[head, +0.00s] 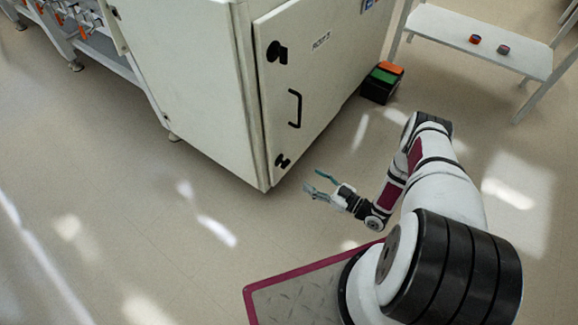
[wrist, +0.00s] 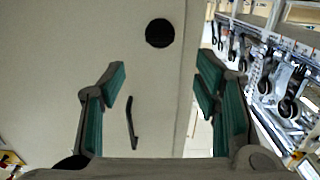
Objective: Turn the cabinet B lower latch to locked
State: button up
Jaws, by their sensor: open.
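The pale cabinet (head: 205,85) stands at upper centre of the head view with its door (head: 330,75) shut. The black lower latch (head: 282,160) sits near the door's bottom left corner. In the wrist view, which looks upside down, a dark round latch (wrist: 159,33), apparently the lower one, shows near the top. Its turned position is not clear. My gripper (head: 312,181) is open and empty, to the right of and below the lower latch in the head view, apart from the door. Its teal-padded fingers (wrist: 162,80) frame the door in the wrist view.
The door also carries an upper latch (head: 277,51) and a black bar handle (head: 295,108). A dark box with green and orange parts (head: 382,82) stands on the floor by the cabinet. A white shelf (head: 480,42) is at upper right. The floor before the door is clear.

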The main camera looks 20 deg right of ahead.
jog(key=b+x, duration=0.2)
jog(key=x, duration=0.9)
jog(key=shift+a+b, duration=0.15)
jog(key=shift+b, duration=0.2)
jog(key=shift+w, duration=0.15)
jog(key=c, duration=1.2)
